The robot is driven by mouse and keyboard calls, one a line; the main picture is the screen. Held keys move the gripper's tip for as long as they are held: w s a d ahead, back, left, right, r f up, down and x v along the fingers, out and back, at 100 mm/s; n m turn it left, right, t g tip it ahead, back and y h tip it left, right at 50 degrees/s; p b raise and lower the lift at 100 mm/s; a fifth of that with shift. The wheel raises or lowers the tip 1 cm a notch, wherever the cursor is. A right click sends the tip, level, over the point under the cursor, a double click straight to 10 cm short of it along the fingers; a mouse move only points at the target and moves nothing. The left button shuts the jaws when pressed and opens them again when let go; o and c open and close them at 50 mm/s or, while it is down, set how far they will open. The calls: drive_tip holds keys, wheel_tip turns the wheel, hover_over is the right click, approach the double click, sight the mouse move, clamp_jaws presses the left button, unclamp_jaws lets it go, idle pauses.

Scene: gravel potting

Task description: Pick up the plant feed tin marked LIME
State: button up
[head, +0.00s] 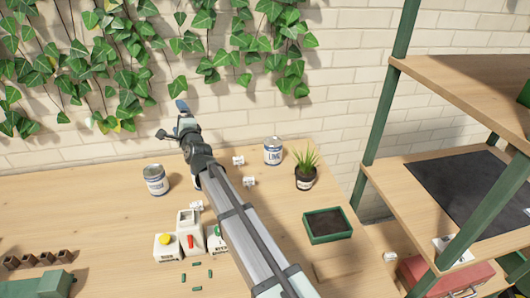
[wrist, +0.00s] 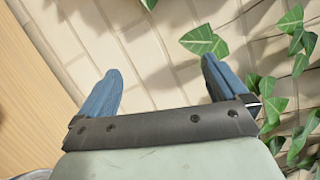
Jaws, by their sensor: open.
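The tin marked LIME (head: 273,152) stands upright near the back of the wooden table, right of my arm in the head view. It is white and silver with dark lettering. My gripper (head: 181,108) is raised above the table's back edge near the brick wall, up and left of the LIME tin and apart from it. In the wrist view my gripper (wrist: 158,88) has its blue fingers spread wide with nothing between them. The LIME tin does not show in the wrist view. Another similar tin (head: 156,180) stands left of my arm; its label is too small to read.
A potted plant (head: 305,178) stands close right of the LIME tin, with a green soil tray (head: 328,225) in front. Small white pieces (head: 238,160) lie left of the tin. Ivy (head: 100,55) hangs on the wall. A shelf (head: 440,190) stands right.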

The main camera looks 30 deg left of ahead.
sight(275, 150)
drive_tip(key=w+d+f+m+t+h, duration=0.2)
drive_tip(key=w+d+m+t+h, duration=0.4)
drive_tip(key=w+d+m, duration=1.25)
drive_tip(key=shift+m, duration=0.95)
drive_tip(key=d+f, duration=0.2)
drive_tip(key=f, duration=0.2)
drive_tip(key=d+f, duration=0.3)
drive_tip(key=f, duration=0.2)
drive_tip(key=d+f, duration=0.3)
drive_tip(key=f, duration=0.1)
drive_tip(key=shift+w+f, duration=0.25)
drive_tip(key=shift+w, duration=0.05)
drive_tip(key=shift+w+a+f, duration=0.15)
drive_tip(key=shift+w+a, duration=0.15)
drive_tip(key=shift+w, duration=0.1)
drive_tip(key=shift+x, duration=3.2)
drive_tip(key=shift+s+a, duration=0.15)
drive_tip(key=shift+s, duration=0.05)
drive_tip(key=c, duration=1.2)
